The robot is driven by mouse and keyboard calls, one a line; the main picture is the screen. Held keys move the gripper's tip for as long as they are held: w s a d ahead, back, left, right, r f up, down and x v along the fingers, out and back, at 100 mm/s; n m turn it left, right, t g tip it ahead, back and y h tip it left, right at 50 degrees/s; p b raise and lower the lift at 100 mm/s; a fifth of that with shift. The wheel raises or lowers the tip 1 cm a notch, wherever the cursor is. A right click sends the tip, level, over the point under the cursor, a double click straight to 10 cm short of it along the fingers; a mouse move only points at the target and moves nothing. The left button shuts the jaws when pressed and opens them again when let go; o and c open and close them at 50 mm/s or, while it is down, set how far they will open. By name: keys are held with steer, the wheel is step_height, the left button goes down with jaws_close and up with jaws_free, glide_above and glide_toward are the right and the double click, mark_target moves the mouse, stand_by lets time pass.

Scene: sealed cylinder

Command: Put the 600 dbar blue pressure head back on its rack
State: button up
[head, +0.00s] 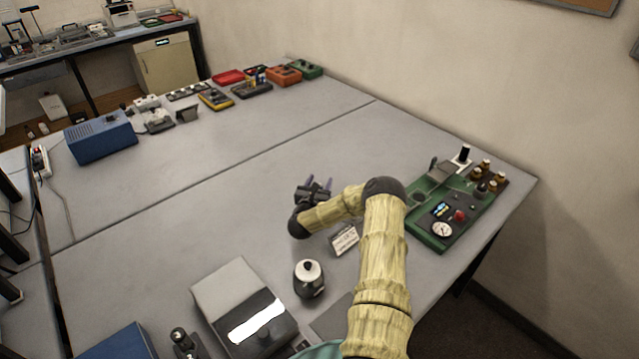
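A green pressure unit (427,236) with a gauge and red knob stands at the right. Several brass-and-dark heads (486,165) stand at its back right, on what looks like a dark rack. A black cylinder (464,153) stands upright on a white base at the unit's far end. I cannot make out blue colouring or a 600 dbar marking on any head.
A small printed card (345,240) stands below my forearm. A black-and-white pot (309,277) and a grey box instrument (235,290) are near the front. A blue box (101,137) and several coloured instruments (284,75) are farther back. The table's middle left is clear.

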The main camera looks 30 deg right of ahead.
steer(key=shift+r, duration=0.1)
steer(key=b+v, duration=0.2)
steer(key=v, duration=0.4)
steer(key=shift+s+a, duration=0.15)
steer(key=shift+a, duration=0.15)
steer(key=shift+s+a, duration=0.35)
steer(key=shift+w+r, duration=0.1)
